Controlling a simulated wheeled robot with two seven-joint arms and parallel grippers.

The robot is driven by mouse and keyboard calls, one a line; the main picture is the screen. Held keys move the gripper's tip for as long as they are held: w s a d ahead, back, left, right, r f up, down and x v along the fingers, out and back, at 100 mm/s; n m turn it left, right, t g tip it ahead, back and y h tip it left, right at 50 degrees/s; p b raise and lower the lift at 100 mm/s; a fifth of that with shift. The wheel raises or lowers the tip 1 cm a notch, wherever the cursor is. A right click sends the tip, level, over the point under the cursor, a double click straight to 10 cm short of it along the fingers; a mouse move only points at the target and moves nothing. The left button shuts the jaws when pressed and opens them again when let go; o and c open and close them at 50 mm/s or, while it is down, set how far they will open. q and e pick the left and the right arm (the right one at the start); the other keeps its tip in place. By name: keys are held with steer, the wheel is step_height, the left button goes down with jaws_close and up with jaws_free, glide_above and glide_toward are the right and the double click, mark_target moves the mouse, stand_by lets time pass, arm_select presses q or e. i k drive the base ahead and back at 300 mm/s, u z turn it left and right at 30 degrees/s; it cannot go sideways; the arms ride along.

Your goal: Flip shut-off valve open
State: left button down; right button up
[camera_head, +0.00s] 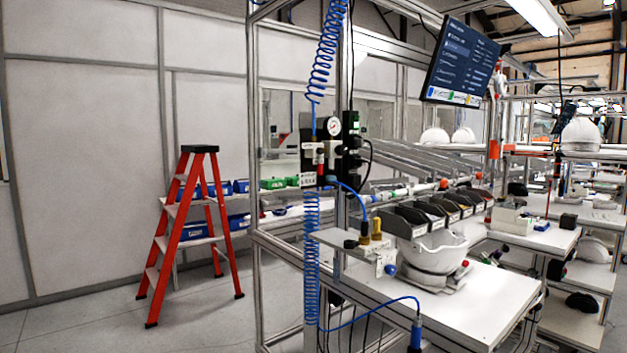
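An air unit (332,150) with black blocks is mounted on the upright of the workstation frame, in the middle of the head view. A round white pressure gauge (333,126) sits on it. A small red part (320,158) shows on its left side, beside a pale label. It may be the shut-off valve, but it is too small to tell its handle's position. A coiled blue hose (324,50) runs down to the unit from above, and more blue coil (311,250) hangs below. Neither of my grippers is in view.
A white workbench (460,310) stands at the right, with a white helmet shell (433,250) in a fixture and dark bins (410,218) behind it. A red stepladder (185,225) stands left of the frame. The floor at the front left (90,325) is clear.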

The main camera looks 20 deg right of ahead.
mark_target(319, 150)
steer(key=z, duration=0.35)
steer(key=i, duration=0.65)
steer(key=z, duration=0.65)
